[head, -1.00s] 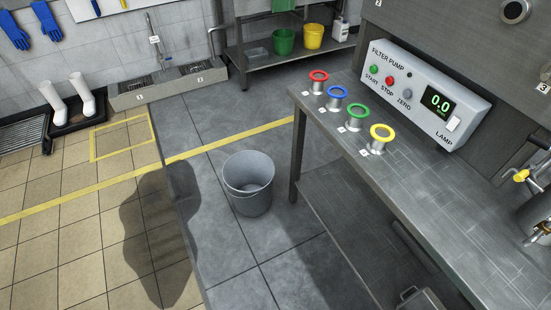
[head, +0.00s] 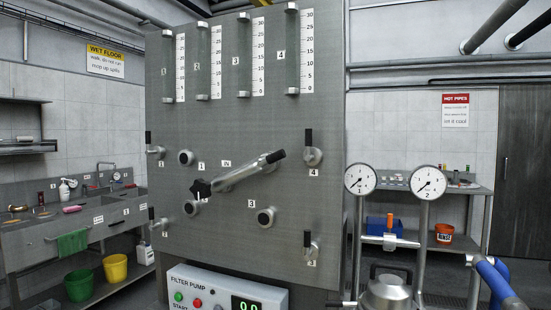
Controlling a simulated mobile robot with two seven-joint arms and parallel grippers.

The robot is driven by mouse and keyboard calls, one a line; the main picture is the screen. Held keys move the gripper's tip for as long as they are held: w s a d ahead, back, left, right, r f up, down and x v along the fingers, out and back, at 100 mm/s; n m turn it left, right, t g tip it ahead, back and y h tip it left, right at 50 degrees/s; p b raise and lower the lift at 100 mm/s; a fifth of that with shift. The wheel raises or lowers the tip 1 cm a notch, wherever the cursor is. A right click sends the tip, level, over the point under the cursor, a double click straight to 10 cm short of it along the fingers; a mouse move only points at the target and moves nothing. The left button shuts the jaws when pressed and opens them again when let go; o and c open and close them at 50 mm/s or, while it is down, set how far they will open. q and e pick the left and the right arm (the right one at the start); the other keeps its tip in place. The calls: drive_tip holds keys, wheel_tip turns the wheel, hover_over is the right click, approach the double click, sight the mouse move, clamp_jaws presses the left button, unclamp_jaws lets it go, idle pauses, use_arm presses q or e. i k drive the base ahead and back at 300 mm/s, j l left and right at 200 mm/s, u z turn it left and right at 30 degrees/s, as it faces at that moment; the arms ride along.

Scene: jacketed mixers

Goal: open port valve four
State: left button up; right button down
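A large grey panel (head: 225,120) fills the middle of the head view. A small valve with a black lever pointing up (head: 309,146) sits at the panel's right, with a label 4 (head: 314,172) just below it. Similar black-lever valves sit at the upper left (head: 155,151), lower left (head: 159,225) and lower right (head: 311,248), also with levers up. A large metal lever (head: 245,174) with a black end slants across the middle, rising to the right. Neither of my grippers is in view.
Round fittings (head: 265,217) sit on the panel, under several sight tubes with scales (head: 292,50). The filter pump box (head: 228,288) stands below. Two gauges (head: 360,179) and a lidded vessel (head: 386,292) stand at right. Blue pipe (head: 497,282) is at lower right.

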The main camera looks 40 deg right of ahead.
sight(309, 157)
drive_tip(key=z, duration=1.7)
